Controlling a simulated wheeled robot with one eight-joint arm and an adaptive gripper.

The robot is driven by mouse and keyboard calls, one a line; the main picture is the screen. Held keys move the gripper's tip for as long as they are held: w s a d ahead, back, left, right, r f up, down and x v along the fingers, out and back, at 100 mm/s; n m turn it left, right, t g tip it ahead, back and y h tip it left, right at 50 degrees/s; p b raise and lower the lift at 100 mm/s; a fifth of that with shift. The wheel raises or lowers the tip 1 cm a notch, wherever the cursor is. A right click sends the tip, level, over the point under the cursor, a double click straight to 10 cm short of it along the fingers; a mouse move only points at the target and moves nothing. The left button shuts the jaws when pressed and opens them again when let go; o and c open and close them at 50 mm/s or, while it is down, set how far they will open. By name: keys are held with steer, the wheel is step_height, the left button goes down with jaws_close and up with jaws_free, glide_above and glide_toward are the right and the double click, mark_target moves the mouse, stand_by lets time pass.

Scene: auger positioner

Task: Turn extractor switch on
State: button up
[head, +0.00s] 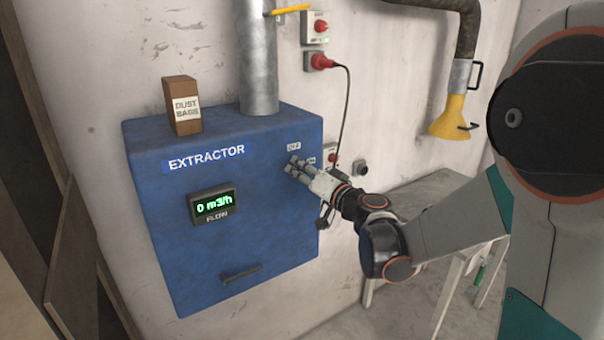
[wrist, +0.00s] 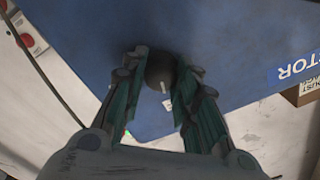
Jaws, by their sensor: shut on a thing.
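The blue extractor box (head: 260,205) hangs on the wall in the head view, with an EXTRACTOR label and a flow display (head: 214,206) reading 0 m3/h. Its switch is a dark round knob (wrist: 161,70) with a light pointer mark, seen in the wrist view. My gripper (wrist: 160,82) has its fingers around the knob, one on each side, shut on it. In the head view my gripper (head: 293,170) is at the right part of the box front, next to small OFF and ON labels, and hides the knob.
A dust bags box (head: 182,106) stands on top of the extractor, beside a metal pipe (head: 259,60). Red plugs and a black cable (head: 347,110) are on the wall to the right. A yellow nozzle (head: 449,118) hangs further right, above a grey table (head: 425,205).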

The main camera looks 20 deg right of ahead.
steer(key=m+b, duration=0.1)
steer(key=m, duration=0.3)
steer(key=shift+m, duration=0.4)
steer(key=m+b, duration=0.1)
steer(key=m, duration=0.2)
steer(key=shift+w+m, duration=0.1)
steer(key=shift+m, duration=0.3)
steer(key=m, duration=0.3)
steer(key=shift+m+b, duration=0.3)
steer(key=shift+b, duration=0.05)
steer(key=shift+m+h, duration=0.3)
steer(key=shift+m, duration=1.5)
steer(key=o, duration=1.1)
steer(key=shift+c, duration=0.2)
